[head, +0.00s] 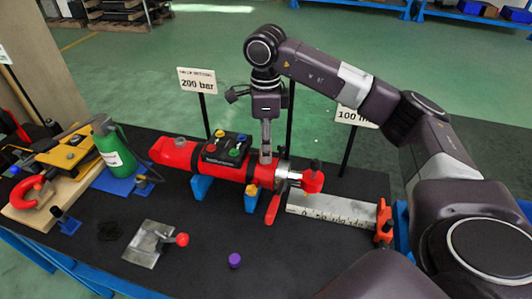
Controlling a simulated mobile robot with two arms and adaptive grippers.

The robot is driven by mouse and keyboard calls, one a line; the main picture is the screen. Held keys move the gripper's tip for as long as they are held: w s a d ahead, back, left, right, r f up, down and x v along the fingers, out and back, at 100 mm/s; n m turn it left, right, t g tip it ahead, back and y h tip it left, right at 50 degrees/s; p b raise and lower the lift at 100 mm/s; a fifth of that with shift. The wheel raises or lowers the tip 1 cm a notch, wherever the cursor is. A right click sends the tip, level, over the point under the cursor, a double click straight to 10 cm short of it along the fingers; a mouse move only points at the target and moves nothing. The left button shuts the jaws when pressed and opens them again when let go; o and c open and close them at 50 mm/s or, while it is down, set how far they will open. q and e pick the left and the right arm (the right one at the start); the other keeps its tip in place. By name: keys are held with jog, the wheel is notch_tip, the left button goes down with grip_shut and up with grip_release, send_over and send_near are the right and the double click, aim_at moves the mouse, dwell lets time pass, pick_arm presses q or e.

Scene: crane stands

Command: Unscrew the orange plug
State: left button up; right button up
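A red cylinder (172,153) lies across blue supports on the black table. A small orange-yellow piece (251,190) shows at the cylinder's lower side, just above the right blue support; I cannot tell for sure that it is the orange plug. My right gripper (266,158) points down onto the top of the cylinder near its right end, with its narrow grey fingertips close together. Whether anything is between them is too small to tell. My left gripper is not in view.
A block with coloured knobs (226,149) sits on the cylinder, left of my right gripper. A red lever (273,208) hangs at its front. A scale plate (330,213), a metal plate (147,244) and a purple cap (235,260) lie on the table. A green bottle (113,147) stands left.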

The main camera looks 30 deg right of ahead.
grip_shut()
jog(key=shift+r, duration=0.15)
dwell(0.4)
jog(key=n, duration=0.2)
jog(key=shift+n, duration=1.6)
